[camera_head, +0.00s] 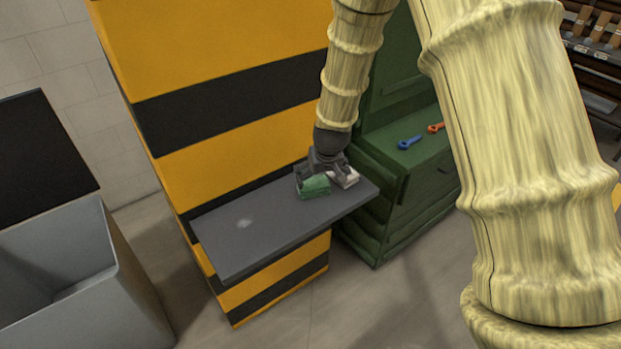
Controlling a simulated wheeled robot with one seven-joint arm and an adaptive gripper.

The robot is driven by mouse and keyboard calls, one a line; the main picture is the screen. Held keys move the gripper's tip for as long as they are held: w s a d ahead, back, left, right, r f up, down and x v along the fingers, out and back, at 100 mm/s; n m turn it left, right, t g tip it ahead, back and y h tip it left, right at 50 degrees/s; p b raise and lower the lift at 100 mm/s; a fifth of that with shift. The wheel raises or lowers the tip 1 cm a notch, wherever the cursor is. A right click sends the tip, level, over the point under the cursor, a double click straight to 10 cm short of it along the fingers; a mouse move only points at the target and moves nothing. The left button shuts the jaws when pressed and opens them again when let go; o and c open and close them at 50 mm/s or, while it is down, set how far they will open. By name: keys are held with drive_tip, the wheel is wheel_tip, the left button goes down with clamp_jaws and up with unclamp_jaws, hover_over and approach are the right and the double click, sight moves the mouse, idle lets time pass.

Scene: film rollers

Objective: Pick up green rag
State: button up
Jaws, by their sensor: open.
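The green rag (314,187) is a small folded block lying on a dark grey shelf (247,243), near the shelf's right end. My gripper (325,176) is open and directly over the rag, coming down from above. Its fingers hide the rag's upper part, and I cannot tell whether they touch it. A whitish item (346,177), perhaps another rag, lies just right of the green rag, close to the gripper.
The shelf juts from a yellow-and-black striped column (220,110). A green cabinet (400,205) stands to the right, with a blue tool (410,142) and an orange tool (436,128) on it. An open grey bin (135,290) stands at left.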

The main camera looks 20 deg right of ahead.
sight(313, 183)
drive_tip(key=shift+w+a+f+p, duration=0.1)
drive_tip(key=shift+w+f+p, duration=0.35)
drive_tip(key=shift+w+f, duration=0.45)
drive_tip(key=shift+w+f+p, duration=0.4)
drive_tip(key=shift+w+f, duration=0.2)
drive_tip(key=shift+w, duration=0.45)
drive_tip(key=shift+p+x, duration=1)
drive_tip(key=shift+x, duration=0.35)
drive_tip(key=shift+p+x, duration=0.4)
drive_tip(key=shift+x, duration=0.9)
drive_tip(key=shift+a, duration=0.15)
drive_tip(key=c, duration=0.8)
drive_tip(key=shift+r, duration=0.1)
